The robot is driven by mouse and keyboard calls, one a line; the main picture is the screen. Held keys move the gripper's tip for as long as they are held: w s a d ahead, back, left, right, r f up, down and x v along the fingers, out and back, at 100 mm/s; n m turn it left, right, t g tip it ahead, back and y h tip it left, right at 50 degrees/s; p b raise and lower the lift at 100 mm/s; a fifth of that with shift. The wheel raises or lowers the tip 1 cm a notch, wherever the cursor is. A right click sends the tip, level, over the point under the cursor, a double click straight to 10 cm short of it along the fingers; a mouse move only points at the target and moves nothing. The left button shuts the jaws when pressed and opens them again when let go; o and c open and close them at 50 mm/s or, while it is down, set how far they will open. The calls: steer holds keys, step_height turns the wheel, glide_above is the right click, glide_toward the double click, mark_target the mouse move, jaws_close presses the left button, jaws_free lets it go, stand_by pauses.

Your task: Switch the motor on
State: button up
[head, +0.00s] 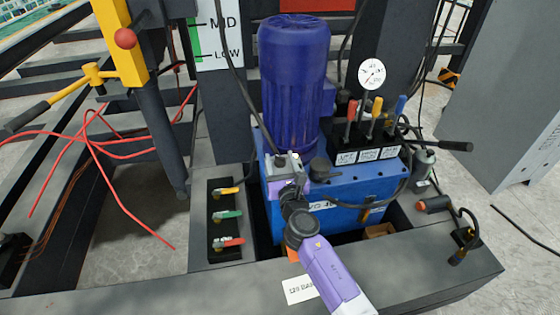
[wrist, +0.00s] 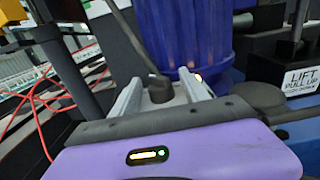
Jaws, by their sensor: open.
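The motor (head: 293,85) is a tall ribbed blue cylinder standing on a blue power unit (head: 378,185); its lower part also shows in the wrist view (wrist: 182,35). My gripper (head: 288,160) is low at the front of the motor. In the wrist view its two grey fingers (wrist: 161,76) are apart. A small black knob (wrist: 160,90) shows between them, with a gap on each side.
A black cap (head: 320,168) is close right of my gripper. Red, yellow and blue levers (head: 375,115) and a gauge (head: 372,73) stand further right. Three coloured valve handles (head: 228,215) are at the left. A cable (head: 238,80) hangs down beside the motor.

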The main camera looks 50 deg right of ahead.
jaws_close()
steer(key=shift+w, duration=0.1)
